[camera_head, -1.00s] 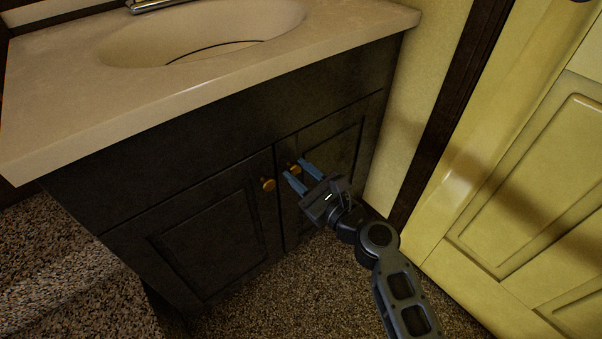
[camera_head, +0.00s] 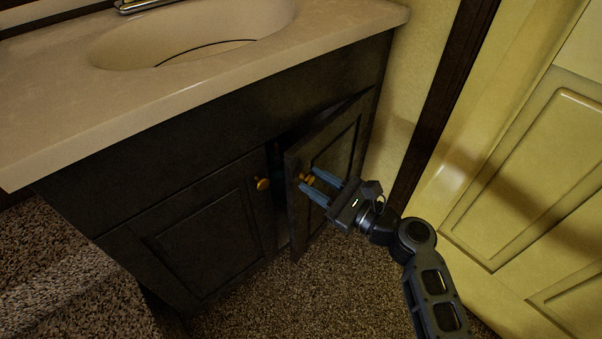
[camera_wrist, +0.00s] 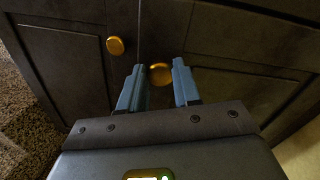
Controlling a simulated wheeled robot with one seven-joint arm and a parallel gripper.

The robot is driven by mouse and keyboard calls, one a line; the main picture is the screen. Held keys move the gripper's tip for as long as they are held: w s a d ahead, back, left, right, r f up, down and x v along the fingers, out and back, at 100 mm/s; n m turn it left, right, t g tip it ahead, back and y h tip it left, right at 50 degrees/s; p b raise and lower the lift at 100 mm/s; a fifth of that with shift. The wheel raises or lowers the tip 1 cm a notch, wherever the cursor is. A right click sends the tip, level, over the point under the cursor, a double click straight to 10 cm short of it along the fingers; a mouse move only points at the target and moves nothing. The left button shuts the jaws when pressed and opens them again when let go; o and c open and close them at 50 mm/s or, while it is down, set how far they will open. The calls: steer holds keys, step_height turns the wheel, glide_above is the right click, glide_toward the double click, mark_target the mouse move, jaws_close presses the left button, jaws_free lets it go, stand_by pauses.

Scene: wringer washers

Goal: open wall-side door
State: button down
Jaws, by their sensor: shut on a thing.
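The wall-side door (camera_head: 341,146) is the right door of the dark vanity cabinet, nearest the yellow wall. It stands partly open, its left edge swung out from the cabinet front, with a dark gap behind it. My gripper (camera_head: 309,184) is shut on the door's gold knob (camera_head: 307,179). In the wrist view the knob (camera_wrist: 160,74) sits between the two blue fingertips (camera_wrist: 160,72). The left door (camera_head: 213,222) is closed, and its gold knob (camera_head: 263,184) is free.
The beige countertop (camera_head: 210,92) with a sink overhangs the cabinet. A yellow wall (camera_head: 408,110) and dark trim stand close to the hinge side, with a yellow panelled door (camera_head: 535,190) at right. Carpet (camera_head: 290,305) in front of the cabinet is clear.

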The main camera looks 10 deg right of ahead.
steer(key=s+d+n+g+y+p, duration=0.1)
steer(key=s+d+n+g+y, duration=0.2)
steer(key=d, duration=0.7)
steer(key=shift+s+d+n+g+y+p, duration=0.4)
steer(key=shift+s+n+g, duration=0.35)
steer(key=shift+g, duration=0.55)
steer(key=c, duration=0.8)
jaws_free()
steer(key=shift+p+v, duration=0.75)
steer(key=shift+v, duration=3.1)
steer(key=shift+f, duration=0.1)
